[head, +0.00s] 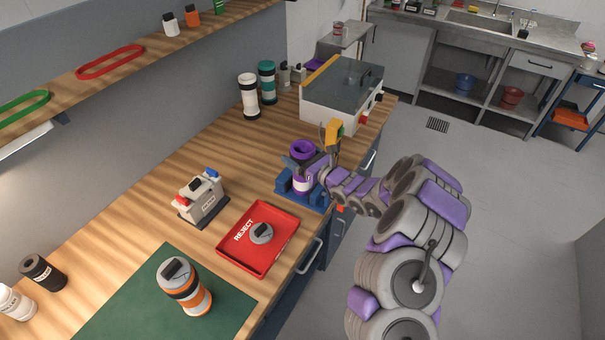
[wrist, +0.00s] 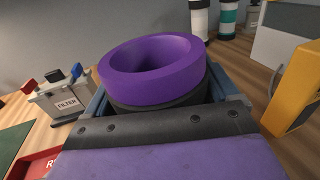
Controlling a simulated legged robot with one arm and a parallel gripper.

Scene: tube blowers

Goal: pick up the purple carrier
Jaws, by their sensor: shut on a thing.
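The purple carrier (head: 302,153) is a round, open-topped tube with a purple ring on top and a pale middle. It stands upright in a blue cradle (head: 284,184) on the wooden bench. In the wrist view its purple rim (wrist: 152,68) fills the middle, with a dark band below it. My gripper (head: 303,178) has come in from the right and is shut on the carrier's body. In the wrist view my gripper's purple and black part hides the carrier's lower body. I cannot tell whether the carrier is lifted off the cradle.
A red REJECT tray (head: 286,244) holding a grey cap and a filter box (head: 201,200) stand nearby on the left. A yellow part (head: 333,131) is close behind my gripper. A white machine (head: 340,95) and white and green carriers stand farther back. An orange carrier (head: 186,287) is in front.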

